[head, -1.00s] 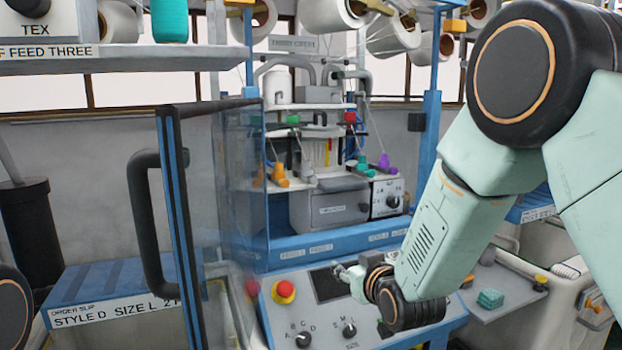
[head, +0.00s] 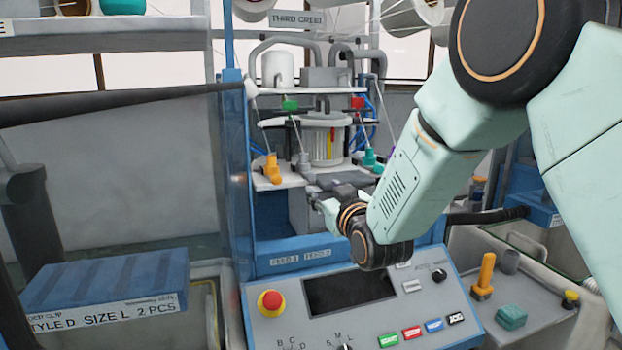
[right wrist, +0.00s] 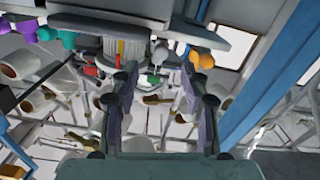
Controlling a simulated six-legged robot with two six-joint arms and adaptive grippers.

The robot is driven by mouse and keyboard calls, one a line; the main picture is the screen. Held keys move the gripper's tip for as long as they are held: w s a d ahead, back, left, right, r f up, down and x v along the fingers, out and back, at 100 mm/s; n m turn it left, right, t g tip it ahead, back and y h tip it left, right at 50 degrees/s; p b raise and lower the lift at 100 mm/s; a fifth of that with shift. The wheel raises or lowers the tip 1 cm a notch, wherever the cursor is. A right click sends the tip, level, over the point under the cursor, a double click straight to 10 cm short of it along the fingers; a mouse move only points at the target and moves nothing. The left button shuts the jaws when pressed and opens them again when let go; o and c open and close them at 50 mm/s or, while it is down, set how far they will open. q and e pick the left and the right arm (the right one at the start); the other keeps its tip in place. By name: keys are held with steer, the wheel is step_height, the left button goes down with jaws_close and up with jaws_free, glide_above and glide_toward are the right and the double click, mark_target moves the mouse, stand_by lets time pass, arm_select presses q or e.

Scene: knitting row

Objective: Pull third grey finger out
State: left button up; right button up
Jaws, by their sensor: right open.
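Under the third creel sign (head: 298,19), a knitting machine carries a row of coloured fingers. A grey finger (head: 304,161) stands between an orange finger (head: 271,169) and a teal finger (head: 371,160). A bit of purple shows behind my right arm. My right gripper (head: 322,204) is in front of and below the grey finger, apart from it. In the right wrist view the jaws (right wrist: 162,100) are spread and empty. That view is upside down, with orange (right wrist: 204,60) and purple (right wrist: 28,30) fingers beyond the jaws. My left gripper is out of view.
A control panel (head: 390,325) with a red stop button (head: 271,302) lies below the gripper. A blue post (head: 232,170) stands left of the fingers. A dark bar (head: 130,104) crosses the left side. A side tray (head: 535,300) holds an orange peg (head: 485,272) and a teal block (head: 511,317).

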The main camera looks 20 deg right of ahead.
mark_target(312, 178)
steer(key=w, duration=0.2)
steer(key=w+p, duration=0.1)
steer(key=w, duration=0.3)
steer(key=shift+w+a+r, duration=0.15)
steer(key=shift+w+a, duration=0.1)
steer(key=shift+w, duration=0.05)
steer(key=shift+w+r, duration=0.15)
steer(key=shift+w, duration=0.05)
steer(key=shift+w, duration=0.15)
steer(key=shift+c, duration=0.2)
steer(key=shift+w, duration=0.1)
steer(key=c, duration=0.8)
jaws_close()
